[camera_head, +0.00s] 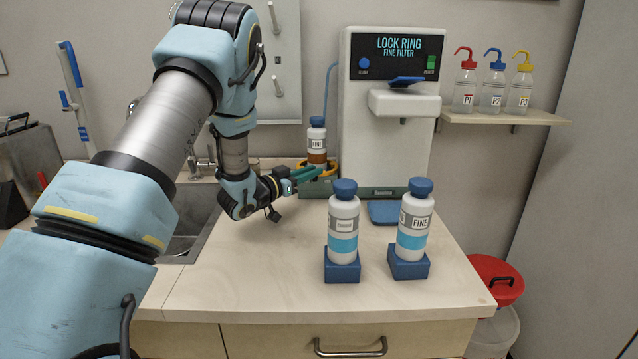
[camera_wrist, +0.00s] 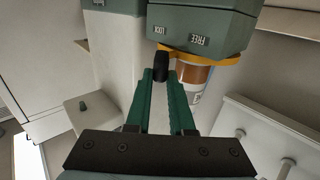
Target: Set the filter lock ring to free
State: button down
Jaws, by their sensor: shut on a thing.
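The yellow filter lock ring (camera_head: 332,167) circles the foot of a brown-and-white bottle labelled FINE (camera_head: 317,142) on the left of the instrument's base. In the wrist view the ring (camera_wrist: 222,57) lies against a grey-green block marked LOCK and FREE (camera_wrist: 200,22). Its black handle (camera_wrist: 160,64) sticks out near the LOCK mark, with FREE to the right. My gripper (camera_wrist: 160,78) is shut on this handle, one green finger on each side. In the head view my gripper (camera_head: 306,173) reaches the ring from the left, and the handle is hidden.
The white instrument (camera_head: 362,150) with a LOCK RING screen stands right of the ring. Two white bottles, one front (camera_head: 343,225) and one right (camera_head: 414,222), stand in blue holders on the counter. A sink (camera_head: 188,235) lies left.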

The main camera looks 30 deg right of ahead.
jog(key=shift+w+a+r+g+b, duration=0.1)
jog(key=shift+w+a+g+b, duration=0.2)
jog(key=shift+w+a+b, duration=0.8)
jog(key=c, duration=0.8)
grip_release()
jog(key=shift+d, duration=0.1)
jog(key=b+v, duration=0.3)
jog(key=v, duration=0.8)
